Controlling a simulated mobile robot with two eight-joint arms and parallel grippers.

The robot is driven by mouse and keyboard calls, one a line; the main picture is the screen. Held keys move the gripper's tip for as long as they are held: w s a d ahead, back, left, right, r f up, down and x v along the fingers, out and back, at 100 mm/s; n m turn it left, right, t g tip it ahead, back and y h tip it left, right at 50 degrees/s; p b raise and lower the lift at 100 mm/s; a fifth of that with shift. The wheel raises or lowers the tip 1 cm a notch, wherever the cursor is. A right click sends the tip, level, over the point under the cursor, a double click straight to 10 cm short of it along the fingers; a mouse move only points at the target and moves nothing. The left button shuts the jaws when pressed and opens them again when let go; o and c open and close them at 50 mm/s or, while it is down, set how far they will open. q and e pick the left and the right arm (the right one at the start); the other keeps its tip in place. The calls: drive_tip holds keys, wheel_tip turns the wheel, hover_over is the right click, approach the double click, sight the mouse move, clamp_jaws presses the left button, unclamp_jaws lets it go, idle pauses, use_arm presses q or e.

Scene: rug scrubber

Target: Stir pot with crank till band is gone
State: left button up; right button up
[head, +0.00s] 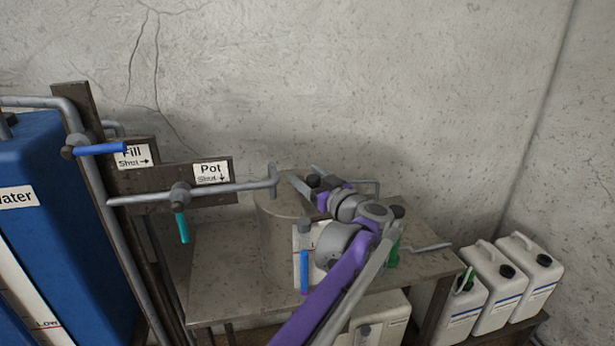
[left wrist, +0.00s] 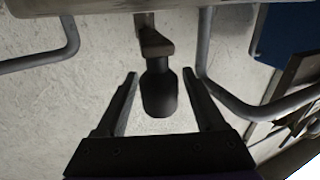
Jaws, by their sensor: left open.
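The grey metal pot (head: 280,235) stands on the bench, mostly behind my left arm. The crank shows in the left wrist view as a dark knob (left wrist: 158,92) on a short brown bar. My left gripper (head: 305,182) is over the pot's top and open. In the left wrist view its two fingers (left wrist: 160,88) stand on either side of the knob, with gaps between. A white panel (head: 303,236) with a blue handle (head: 304,271) is on the pot's front, partly hidden by my arm. I cannot make out a band. My right gripper is not in view.
A pipe spout (head: 272,180) with the Pot sign (head: 211,173) and a teal lever (head: 182,227) ends just left of my gripper. A blue water tank (head: 60,200) stands at the left. White jugs (head: 492,277) stand at the right. The bench (head: 215,265) is partly bare.

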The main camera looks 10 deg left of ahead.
use_arm(q)
drive_tip(key=b+v, duration=0.1)
drive_tip(key=v, duration=1)
